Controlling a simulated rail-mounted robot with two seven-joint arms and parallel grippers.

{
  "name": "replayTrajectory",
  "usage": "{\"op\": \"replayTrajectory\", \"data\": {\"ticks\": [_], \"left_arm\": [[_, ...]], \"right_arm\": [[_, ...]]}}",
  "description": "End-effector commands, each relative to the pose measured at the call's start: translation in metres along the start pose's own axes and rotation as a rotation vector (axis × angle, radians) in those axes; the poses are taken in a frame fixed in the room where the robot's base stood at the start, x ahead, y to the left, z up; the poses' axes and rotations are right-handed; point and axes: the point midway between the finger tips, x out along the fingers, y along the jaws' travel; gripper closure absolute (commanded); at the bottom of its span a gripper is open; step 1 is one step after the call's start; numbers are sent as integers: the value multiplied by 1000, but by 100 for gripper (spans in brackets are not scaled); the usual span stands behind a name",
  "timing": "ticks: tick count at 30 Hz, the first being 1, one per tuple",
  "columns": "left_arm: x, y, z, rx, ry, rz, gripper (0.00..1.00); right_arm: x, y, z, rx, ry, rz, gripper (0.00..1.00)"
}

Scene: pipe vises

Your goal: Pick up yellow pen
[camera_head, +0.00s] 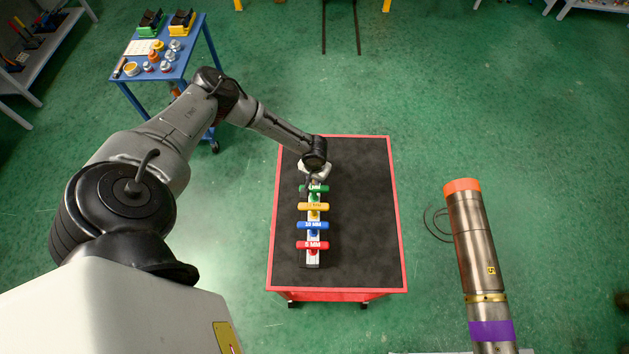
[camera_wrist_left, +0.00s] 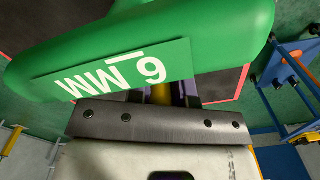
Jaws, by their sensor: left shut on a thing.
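I see no clear pen. A row of T-shaped handles stands on a light rack (camera_head: 312,258) on the black-topped cart: green (camera_head: 319,189), yellow (camera_head: 313,207), blue (camera_head: 313,226) and red (camera_head: 312,245). My left gripper (camera_head: 315,177) is at the far end of the row, at the green handle. In the left wrist view the green handle (camera_wrist_left: 220,35), marked "6 MM", fills the top, close against a grey jaw edge (camera_wrist_left: 160,122). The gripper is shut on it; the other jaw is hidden. The yellow handle is one place nearer, apart from the gripper. My right gripper is out of view.
The red cart (camera_head: 398,230) has a bare black top right of the rack. A metal pipe (camera_head: 465,240) with an orange end stands at the right. A blue table (camera_head: 198,45) with small parts stands at the back left.

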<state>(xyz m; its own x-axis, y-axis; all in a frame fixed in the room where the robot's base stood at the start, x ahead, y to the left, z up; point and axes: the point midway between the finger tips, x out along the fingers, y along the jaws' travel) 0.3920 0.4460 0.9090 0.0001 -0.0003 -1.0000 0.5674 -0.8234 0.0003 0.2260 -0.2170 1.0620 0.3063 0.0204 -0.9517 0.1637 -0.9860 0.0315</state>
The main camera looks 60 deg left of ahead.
Motion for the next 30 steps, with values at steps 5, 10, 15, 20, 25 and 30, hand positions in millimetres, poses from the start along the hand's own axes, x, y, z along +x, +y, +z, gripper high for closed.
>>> {"op": "replayTrajectory", "data": {"ticks": [5, 10, 15, 20, 25, 30], "left_arm": [[0, 0, 0, 0, 0, 0, 96], [-13, 0, 0, -1, 0, 1, 96], [-42, -1, 0, -1, 0, 1, 96], [-69, 0, 0, 0, 1, 1, 96], [-89, 0, 0, -1, 0, 1, 96], [-99, 0, 0, -1, 0, 0, 96]], "right_arm": [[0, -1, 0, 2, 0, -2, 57], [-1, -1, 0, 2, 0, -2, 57], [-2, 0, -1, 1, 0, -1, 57], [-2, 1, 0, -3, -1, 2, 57], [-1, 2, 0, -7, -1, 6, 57], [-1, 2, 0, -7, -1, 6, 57]]}}
